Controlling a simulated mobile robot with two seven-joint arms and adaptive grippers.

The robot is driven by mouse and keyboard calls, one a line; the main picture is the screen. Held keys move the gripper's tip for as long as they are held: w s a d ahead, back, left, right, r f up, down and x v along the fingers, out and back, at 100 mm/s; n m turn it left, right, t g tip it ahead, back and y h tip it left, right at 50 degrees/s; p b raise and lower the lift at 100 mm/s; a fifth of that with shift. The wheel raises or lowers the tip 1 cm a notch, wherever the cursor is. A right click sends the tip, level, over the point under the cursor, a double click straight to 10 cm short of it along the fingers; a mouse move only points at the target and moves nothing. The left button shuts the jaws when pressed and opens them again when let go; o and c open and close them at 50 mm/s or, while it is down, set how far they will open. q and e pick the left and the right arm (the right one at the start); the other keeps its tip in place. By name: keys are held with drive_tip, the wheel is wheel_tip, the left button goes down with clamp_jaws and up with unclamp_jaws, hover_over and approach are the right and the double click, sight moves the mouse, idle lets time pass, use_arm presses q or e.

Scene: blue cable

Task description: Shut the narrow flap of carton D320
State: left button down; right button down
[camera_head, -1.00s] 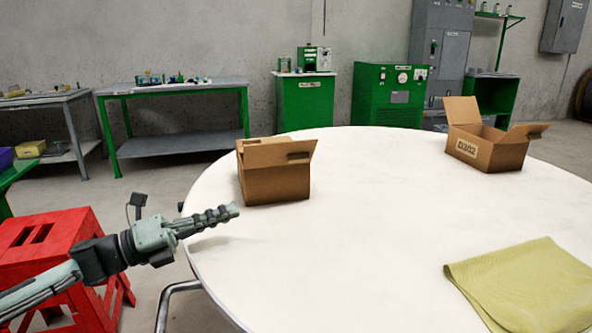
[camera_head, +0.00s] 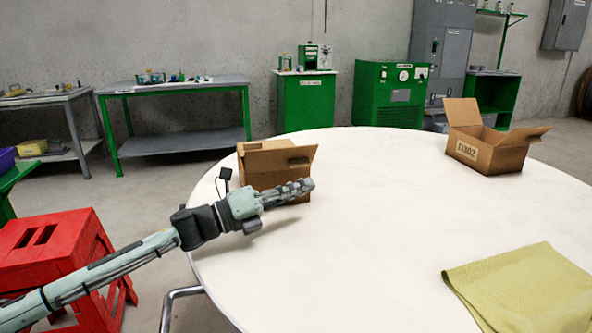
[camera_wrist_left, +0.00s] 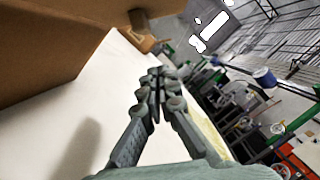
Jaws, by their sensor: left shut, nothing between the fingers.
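A brown carton (camera_head: 262,176) stands at the table's left far side. No label shows on it, so I cannot confirm that it is D320. Flaps stand up at its top, and one flap (camera_head: 302,157) leans out to the right. My left gripper (camera_head: 312,184) is shut and empty, in front of the carton's near side and covering its lower part; contact cannot be told. In the left wrist view the shut fingertips (camera_wrist_left: 155,74) point past the carton's large brown wall (camera_wrist_left: 50,45). My right gripper is not in view.
A second open carton (camera_head: 484,156), its label seeming to read D302, stands at the right, also small in the left wrist view (camera_wrist_left: 142,40). A yellow-green cloth (camera_head: 525,290) lies at the front right. The white table (camera_head: 370,220) is clear between them. A red stool (camera_head: 60,260) stands left.

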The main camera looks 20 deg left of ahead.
sight(281, 163)
use_arm(q)
drive_tip(key=shift+w+a+r, duration=0.95)
drive_tip(key=shift+w, duration=0.05)
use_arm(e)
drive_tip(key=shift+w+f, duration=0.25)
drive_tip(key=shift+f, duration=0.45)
use_arm(q)
drive_tip(key=shift+a, duration=0.1)
